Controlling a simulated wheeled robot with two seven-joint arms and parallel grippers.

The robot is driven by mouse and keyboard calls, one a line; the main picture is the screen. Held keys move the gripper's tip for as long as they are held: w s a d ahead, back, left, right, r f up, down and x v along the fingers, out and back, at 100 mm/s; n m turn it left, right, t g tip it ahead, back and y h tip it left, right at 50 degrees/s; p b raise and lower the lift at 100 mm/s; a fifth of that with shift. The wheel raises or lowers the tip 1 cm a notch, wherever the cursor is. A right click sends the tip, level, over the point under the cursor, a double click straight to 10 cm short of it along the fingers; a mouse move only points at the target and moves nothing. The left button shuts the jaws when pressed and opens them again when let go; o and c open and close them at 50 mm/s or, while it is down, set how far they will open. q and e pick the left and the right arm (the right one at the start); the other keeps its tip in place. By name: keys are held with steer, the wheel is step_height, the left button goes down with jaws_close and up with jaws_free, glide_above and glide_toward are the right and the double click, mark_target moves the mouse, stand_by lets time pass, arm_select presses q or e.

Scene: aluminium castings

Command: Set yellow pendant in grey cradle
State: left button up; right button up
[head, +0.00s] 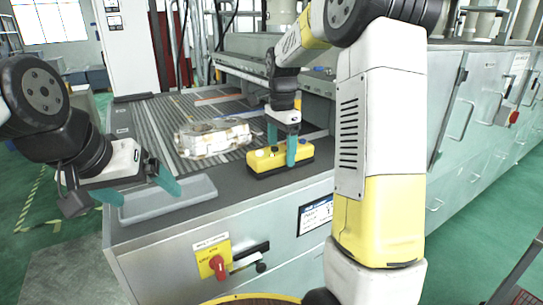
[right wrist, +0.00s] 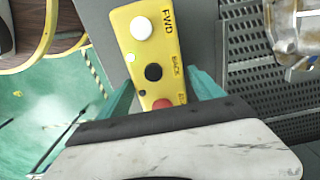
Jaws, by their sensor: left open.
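The yellow pendant (head: 262,163) lies at the table's front edge, right of the grey cradle. In the right wrist view the pendant (right wrist: 150,55) shows white, black and red buttons and a green light. My right gripper (head: 282,150) is over it from above, one teal finger on each side. In the right wrist view the fingers (right wrist: 160,85) are very close to its sides; I cannot tell whether they press on it. The grey cradle (head: 190,196), a long shallow block, lies at the table's front left corner. My left gripper (head: 148,196) is open and empty at the cradle's left part.
A rough aluminium casting (head: 212,138) lies on the slatted conveyor bed (head: 160,118) behind the cradle and pendant. A red rotary switch (head: 216,262) on a yellow plate is on the table's front face. The dark strip between cradle and pendant is clear.

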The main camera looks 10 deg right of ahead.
jaws_close()
steer(key=shift+r, duration=0.1)
